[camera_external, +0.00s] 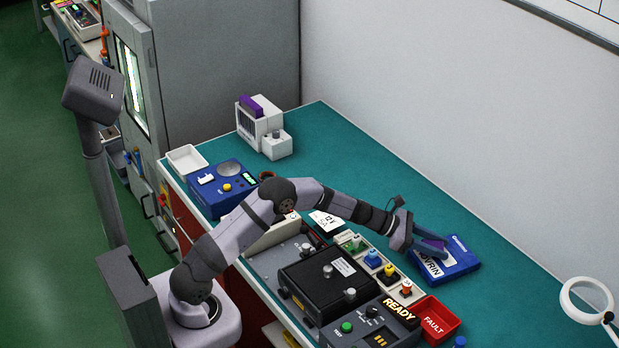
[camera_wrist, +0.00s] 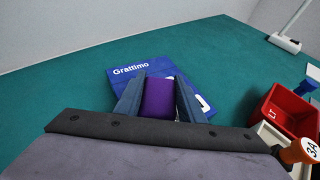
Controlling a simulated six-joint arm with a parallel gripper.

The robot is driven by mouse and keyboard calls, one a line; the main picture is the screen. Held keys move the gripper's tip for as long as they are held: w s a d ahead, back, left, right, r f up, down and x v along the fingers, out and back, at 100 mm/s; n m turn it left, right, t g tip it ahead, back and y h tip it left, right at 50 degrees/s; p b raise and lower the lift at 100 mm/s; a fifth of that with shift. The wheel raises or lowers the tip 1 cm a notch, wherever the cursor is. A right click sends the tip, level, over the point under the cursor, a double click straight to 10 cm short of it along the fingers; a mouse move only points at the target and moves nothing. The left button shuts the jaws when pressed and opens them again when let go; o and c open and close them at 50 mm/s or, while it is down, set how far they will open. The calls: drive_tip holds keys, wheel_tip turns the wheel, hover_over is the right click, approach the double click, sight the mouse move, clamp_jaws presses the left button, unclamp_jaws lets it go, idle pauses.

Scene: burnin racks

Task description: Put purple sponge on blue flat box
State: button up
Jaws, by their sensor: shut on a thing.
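The purple sponge (camera_wrist: 158,98) is between the two fingers of my gripper (camera_wrist: 157,82), which is shut on it. The blue flat box (camera_external: 458,263) lies on the teal bench with white lettering on its face. In the external view my gripper (camera_external: 428,245) is over the left part of this box, with the sponge (camera_external: 436,242) showing at its tips. In the wrist view the box (camera_wrist: 124,72) shows behind and beside the sponge. The sponge's underside is hidden, so I cannot tell whether it touches the box.
A red FAULT bin (camera_external: 434,320) stands in front of the box, near the black READY tester (camera_external: 370,328) and several coloured knobs. A white ring lamp (camera_external: 566,298) stands at the right. The bench behind the box is clear. Another purple item (camera_external: 258,104) is on a white device.

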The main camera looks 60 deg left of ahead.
drive_tip(key=shift+f, duration=0.35)
drive_tip(key=shift+f, duration=0.2)
drive_tip(key=o, duration=1)
drive_tip(key=shift+r, duration=0.15)
drive_tip(key=shift+r, duration=0.15)
drive_tip(key=shift+s+a, duration=0.2)
drive_tip(key=shift+a, duration=0.05)
drive_tip(key=b+v, duration=0.2)
drive_tip(key=v, duration=0.9)
drive_tip(key=shift+s+a, duration=0.15)
drive_tip(key=shift+s, duration=0.05)
